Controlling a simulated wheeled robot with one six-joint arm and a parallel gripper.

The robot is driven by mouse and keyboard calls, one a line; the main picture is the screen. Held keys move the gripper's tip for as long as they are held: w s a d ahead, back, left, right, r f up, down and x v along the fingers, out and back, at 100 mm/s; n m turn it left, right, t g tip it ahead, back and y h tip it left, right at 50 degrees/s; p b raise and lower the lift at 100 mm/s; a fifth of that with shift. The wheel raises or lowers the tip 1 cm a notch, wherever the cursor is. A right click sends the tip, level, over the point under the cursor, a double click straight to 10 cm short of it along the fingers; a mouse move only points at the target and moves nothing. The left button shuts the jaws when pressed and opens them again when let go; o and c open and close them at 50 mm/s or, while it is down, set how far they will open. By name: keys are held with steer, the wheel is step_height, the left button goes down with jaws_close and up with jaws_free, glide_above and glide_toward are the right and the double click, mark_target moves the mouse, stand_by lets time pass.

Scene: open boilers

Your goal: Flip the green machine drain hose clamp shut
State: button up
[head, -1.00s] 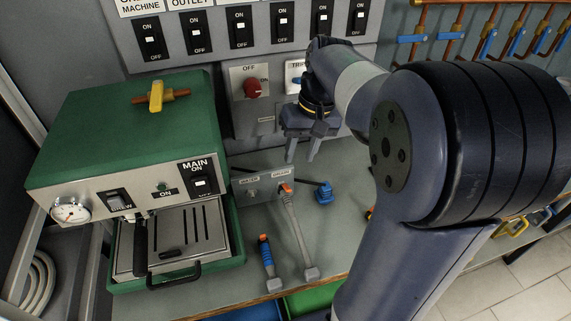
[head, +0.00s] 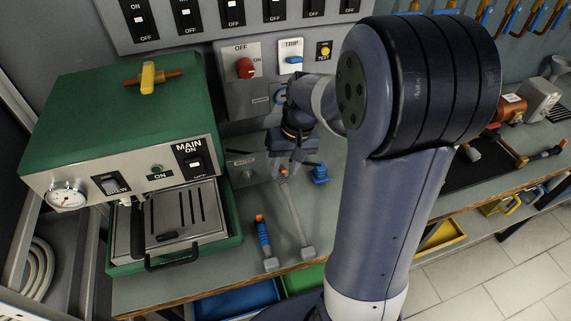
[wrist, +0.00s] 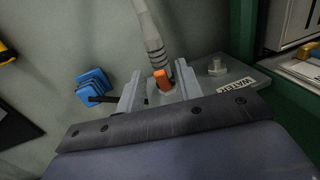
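The green machine (head: 120,125) stands at the left of the bench. A grey drain hose (head: 293,220) runs from the bench front up to a metal bracket beside it. The orange clamp (wrist: 163,82) sits at the hose end in the wrist view, between the two fingers of my gripper (wrist: 160,72). The fingers are apart, with gaps visible beside the clamp. I cannot tell whether the clamp lever stands open or lies shut. In the head view my gripper (head: 285,168) points down over the bracket and mostly hides the clamp.
A bare fitting (wrist: 216,66) beside the WATER label is close to one finger. The switch panel (head: 255,75) stands behind.

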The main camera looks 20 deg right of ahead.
jaws_close()
steer(key=shift+f, duration=0.1)
steer(key=shift+s+f+t+b, duration=0.15)
steer(key=shift+t+b, duration=0.25)
steer(key=shift+b, duration=0.6)
steer(key=shift+t+b, duration=0.4)
jaws_free()
